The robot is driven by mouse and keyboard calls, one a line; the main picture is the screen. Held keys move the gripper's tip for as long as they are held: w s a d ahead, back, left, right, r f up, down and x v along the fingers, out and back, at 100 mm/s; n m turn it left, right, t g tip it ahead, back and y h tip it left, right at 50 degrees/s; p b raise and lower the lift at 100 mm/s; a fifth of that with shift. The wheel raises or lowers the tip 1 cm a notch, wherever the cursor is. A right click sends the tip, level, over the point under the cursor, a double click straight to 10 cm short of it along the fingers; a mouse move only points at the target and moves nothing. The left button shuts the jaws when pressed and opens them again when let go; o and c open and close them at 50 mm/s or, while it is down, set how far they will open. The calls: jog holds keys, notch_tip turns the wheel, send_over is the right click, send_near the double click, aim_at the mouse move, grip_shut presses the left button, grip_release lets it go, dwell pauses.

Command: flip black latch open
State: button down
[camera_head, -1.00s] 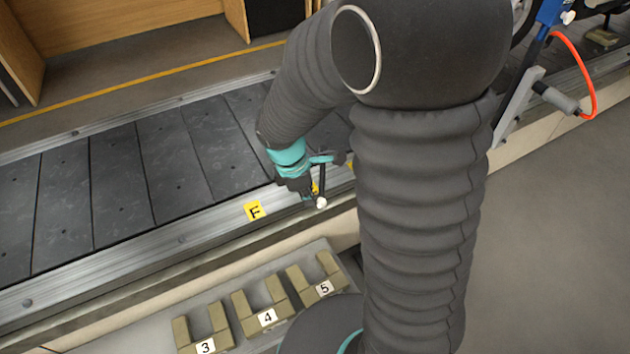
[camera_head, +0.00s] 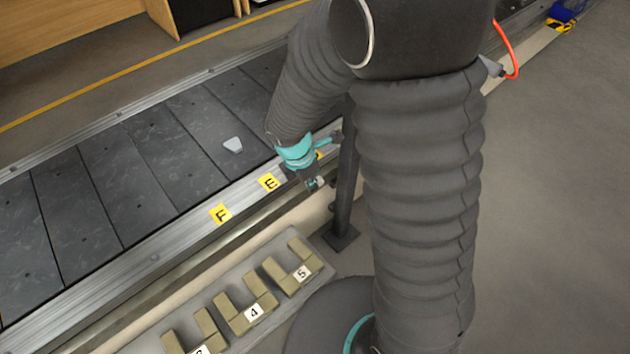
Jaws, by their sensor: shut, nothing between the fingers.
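My gripper (camera_head: 314,182) is small in the head view, low at the front rail of the slat conveyor (camera_head: 180,240), just right of the yellow E label (camera_head: 268,182). It points down and to the right, and its fingers look shut with nothing between them. I cannot pick out the black latch for certain; my gripper and arm cover part of the rail there. I cannot tell whether the fingertips touch anything.
A yellow F label (camera_head: 220,214) is further left on the rail. Numbered khaki holders (camera_head: 252,310) stand on a shelf below. A dark post (camera_head: 346,190) stands right of my gripper. Open floor lies at the right.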

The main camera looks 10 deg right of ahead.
jog(key=shift+w+d, duration=0.1)
jog(key=shift+d, duration=0.35)
jog(key=s+a+r, duration=0.2)
jog(key=r, duration=0.3)
jog(key=s+a+r+p, duration=0.1)
jog(key=s+a+r, duration=0.1)
jog(key=r, duration=0.3)
jog(key=shift+s+a+r, duration=0.25)
jog(key=shift+s+a, duration=0.05)
jog(key=shift+a, duration=0.25)
